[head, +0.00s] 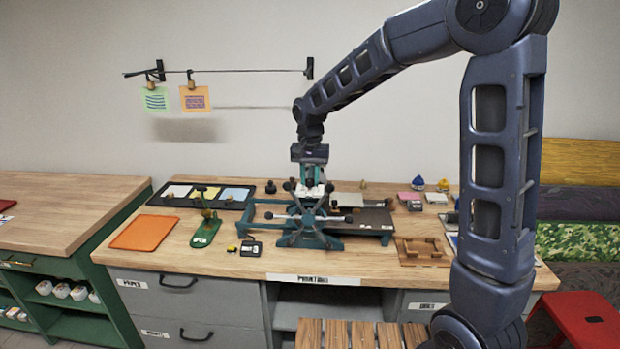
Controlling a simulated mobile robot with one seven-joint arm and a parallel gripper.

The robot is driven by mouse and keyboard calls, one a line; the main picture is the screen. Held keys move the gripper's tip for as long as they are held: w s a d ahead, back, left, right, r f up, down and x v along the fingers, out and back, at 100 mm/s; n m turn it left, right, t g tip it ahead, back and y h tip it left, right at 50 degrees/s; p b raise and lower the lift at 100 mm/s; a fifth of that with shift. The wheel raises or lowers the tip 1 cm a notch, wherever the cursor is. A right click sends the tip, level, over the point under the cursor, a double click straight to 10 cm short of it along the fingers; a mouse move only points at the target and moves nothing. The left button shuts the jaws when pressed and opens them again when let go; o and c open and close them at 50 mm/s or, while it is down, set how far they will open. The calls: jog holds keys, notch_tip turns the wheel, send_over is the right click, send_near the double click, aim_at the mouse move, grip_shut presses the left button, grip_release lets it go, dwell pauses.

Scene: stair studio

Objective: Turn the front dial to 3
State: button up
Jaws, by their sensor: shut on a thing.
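My gripper (314,186) points down at the top of the small teal printing press (325,242) in the middle of the bench. It is shut on a small part at the press top, which I take to be the front dial. The dial's face, its numbers and its pointer are hidden or too small to read. The press's spoked hand wheel (308,218), with dark knobs on its spokes, stands just in front of and below my gripper. The flat press bed (372,220) reaches out to the right.
An orange tray (144,233), a green stand (206,232) and a black tray (158,199) of coloured sheets lie left of the press. A wooden frame (422,252) lies right. Prints (195,98) hang from a wall rail. A red stool (585,318) stands right.

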aim_at(310, 180)
jog(key=shift+m, duration=0.9)
jog(key=o, duration=1)
notch_tip(310, 180, up, 11)
jog(key=shift+f, duration=0.1)
